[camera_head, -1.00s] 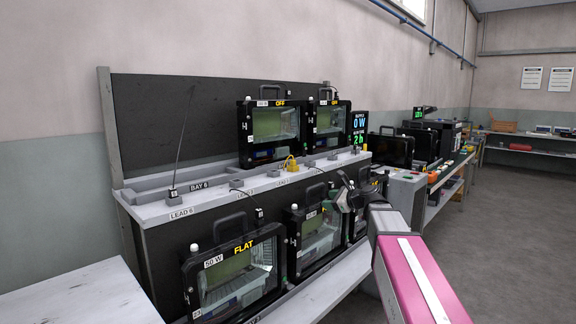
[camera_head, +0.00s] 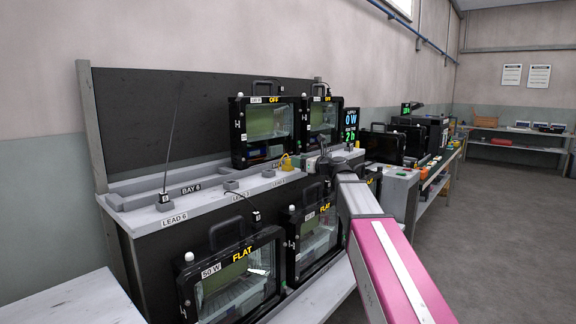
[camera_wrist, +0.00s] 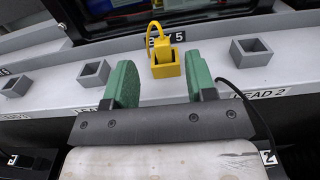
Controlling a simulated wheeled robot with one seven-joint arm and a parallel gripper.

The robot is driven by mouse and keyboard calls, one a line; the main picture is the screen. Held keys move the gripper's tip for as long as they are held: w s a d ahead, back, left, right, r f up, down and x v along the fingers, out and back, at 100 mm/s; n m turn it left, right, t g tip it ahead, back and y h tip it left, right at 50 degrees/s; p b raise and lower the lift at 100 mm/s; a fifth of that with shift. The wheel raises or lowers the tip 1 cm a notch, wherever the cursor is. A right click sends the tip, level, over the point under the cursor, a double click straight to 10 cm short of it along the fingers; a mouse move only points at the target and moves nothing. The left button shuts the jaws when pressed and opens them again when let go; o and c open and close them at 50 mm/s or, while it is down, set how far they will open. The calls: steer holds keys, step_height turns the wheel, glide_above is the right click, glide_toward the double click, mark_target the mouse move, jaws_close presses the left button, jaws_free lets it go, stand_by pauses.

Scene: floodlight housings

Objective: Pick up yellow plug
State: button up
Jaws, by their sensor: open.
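The yellow plug (camera_wrist: 157,32) has a looped yellow top and stands in a yellow square socket (camera_wrist: 166,66) on the grey ledge in the wrist view. In the head view the yellow plug (camera_head: 286,162) shows small on the ledge, in front of the upper housings. My gripper (camera_wrist: 160,80) has green finger pads. They are open, with one to the left and one to the right of the yellow socket, and nothing is between them but the view of it. I cannot tell the exact gap to the plug. In the head view the gripper (camera_head: 325,160) is small and dark beside the ledge.
Grey empty sockets (camera_wrist: 251,52) stand on both sides along the ledge (camera_wrist: 135,62). A black cable (camera_wrist: 250,105) hangs right of my gripper. Floodlight housings (camera_head: 265,130) stand behind the ledge, and others marked FLAT (camera_head: 235,275) stand below it.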

mark_target(288, 165)
steer(key=x, duration=0.4)
steer(key=shift+w+a+f, duration=0.2)
steer(key=shift+w+a, duration=0.05)
steer(key=shift+w, duration=0.1)
jaws_close()
steer(key=shift+r, duration=0.1)
